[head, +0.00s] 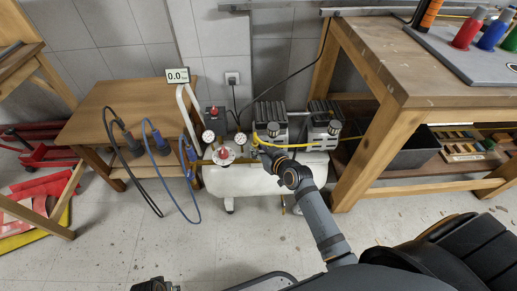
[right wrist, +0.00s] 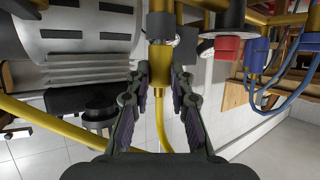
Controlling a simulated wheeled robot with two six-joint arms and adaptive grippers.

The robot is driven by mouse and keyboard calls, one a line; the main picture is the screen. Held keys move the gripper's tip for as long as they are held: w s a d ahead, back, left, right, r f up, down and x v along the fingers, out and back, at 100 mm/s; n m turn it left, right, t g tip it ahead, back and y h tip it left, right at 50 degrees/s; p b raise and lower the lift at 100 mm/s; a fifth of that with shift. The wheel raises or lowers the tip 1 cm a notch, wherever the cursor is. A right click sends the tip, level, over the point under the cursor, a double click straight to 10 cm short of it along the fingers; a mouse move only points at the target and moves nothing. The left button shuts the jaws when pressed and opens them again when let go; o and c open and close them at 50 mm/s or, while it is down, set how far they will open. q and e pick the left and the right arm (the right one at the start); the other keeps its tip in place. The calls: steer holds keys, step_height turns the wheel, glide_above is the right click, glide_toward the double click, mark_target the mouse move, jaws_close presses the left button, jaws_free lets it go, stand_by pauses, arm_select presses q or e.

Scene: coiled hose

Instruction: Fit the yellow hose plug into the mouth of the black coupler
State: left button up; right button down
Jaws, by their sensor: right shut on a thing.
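My right gripper (head: 262,147) reaches to the front of the compressor in the head view. In the right wrist view its two fingers (right wrist: 161,82) are closed on the yellow hose plug (right wrist: 158,57). The yellow hose (right wrist: 163,130) trails from the plug between the fingers. The black coupler (right wrist: 160,25) is straight ahead, in line with the plug and close against its front end. I cannot tell how far the plug's tip is inside the mouth. A dark part at the bottom edge of the head view may be my left gripper (head: 155,285), mostly cut off.
The white compressor tank (head: 235,181) stands between a small wooden table (head: 150,93) and a workbench (head: 400,75). Gauges and a red knob (head: 224,153) sit left of my gripper. Black and blue hoses (head: 167,180) hang at the left. The floor in front is clear.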

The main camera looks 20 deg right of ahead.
steer(key=c, duration=1.1)
jaws_free()
steer(key=shift+s, duration=0.1)
steer(key=v, duration=1.1)
steer(key=shift+s+r, duration=0.2)
steer(key=shift+s, duration=0.15)
steer(key=shift+d, duration=0.1)
